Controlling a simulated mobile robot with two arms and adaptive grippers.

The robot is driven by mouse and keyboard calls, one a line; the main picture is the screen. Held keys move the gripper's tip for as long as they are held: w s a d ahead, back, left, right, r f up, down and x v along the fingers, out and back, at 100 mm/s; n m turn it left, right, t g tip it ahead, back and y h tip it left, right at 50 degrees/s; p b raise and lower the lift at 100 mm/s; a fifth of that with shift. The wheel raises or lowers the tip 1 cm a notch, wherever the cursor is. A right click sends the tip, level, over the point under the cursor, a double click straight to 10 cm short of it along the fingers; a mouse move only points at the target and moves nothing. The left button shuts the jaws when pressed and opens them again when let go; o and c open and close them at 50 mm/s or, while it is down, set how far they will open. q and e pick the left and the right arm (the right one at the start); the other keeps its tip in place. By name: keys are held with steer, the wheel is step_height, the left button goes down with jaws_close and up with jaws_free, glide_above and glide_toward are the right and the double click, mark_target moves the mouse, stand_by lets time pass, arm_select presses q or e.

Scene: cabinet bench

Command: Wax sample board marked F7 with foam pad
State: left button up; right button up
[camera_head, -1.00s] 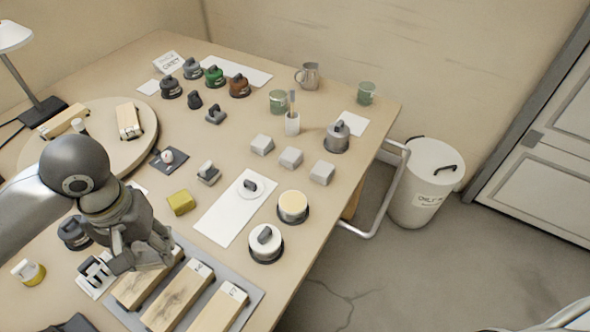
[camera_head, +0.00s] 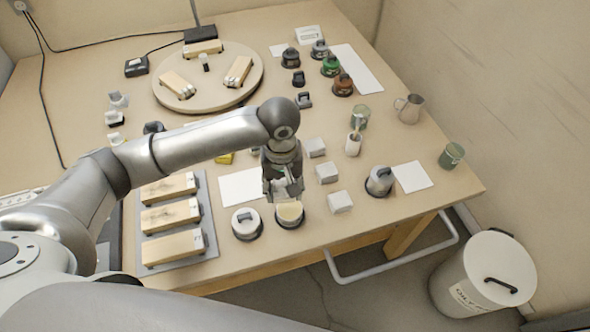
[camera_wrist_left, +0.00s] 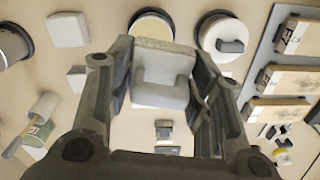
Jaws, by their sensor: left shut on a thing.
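My left gripper (camera_head: 283,194) is shut on a pale grey block-shaped pad (camera_wrist_left: 162,75) with a rough foam-like layer along one side. It is held by the open round tin of cream wax (camera_head: 290,213), which also shows past the pad in the wrist view (camera_wrist_left: 152,23). I cannot tell whether pad and wax touch. Three wooden boards lie on a grey mat (camera_head: 209,222). The board marked F7 (camera_head: 173,248) is the one nearest the table's front edge; its label reads clearly in the wrist view (camera_wrist_left: 294,36). My right gripper is not in view.
Several pale blocks (camera_head: 327,173) and a lidded metal pot (camera_head: 379,181) stand to the right. A round wooden turntable (camera_head: 208,76) is at the back. A metal rail (camera_head: 390,264) juts from the table edge.

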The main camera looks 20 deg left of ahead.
arm_select(q)
steer(key=w+f+n+p, duration=0.1)
steer(key=p, duration=0.3)
steer(key=shift+w+d+f+n, duration=0.1)
steer(key=shift+f+n, duration=0.1)
steer(key=shift+n, duration=0.2)
steer(key=shift+f+p, duration=0.3)
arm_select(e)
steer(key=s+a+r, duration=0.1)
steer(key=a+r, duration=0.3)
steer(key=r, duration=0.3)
arm_select(q)
steer(key=shift+w+d+f, duration=0.1)
steer(key=shift+d+f, duration=0.05)
steer(key=shift+f, duration=0.05)
steer(key=shift+d+f, duration=0.1)
steer(key=shift+f, duration=0.1)
steer(key=shift+f+b, duration=0.7)
steer(key=shift+b, duration=0.25)
step_height(320, 180, down, 4)
steer(key=b, duration=0.5)
steer(key=shift+b, duration=0.4)
steer(key=shift+f+b, duration=0.25)
steer(key=shift+b, duration=0.25)
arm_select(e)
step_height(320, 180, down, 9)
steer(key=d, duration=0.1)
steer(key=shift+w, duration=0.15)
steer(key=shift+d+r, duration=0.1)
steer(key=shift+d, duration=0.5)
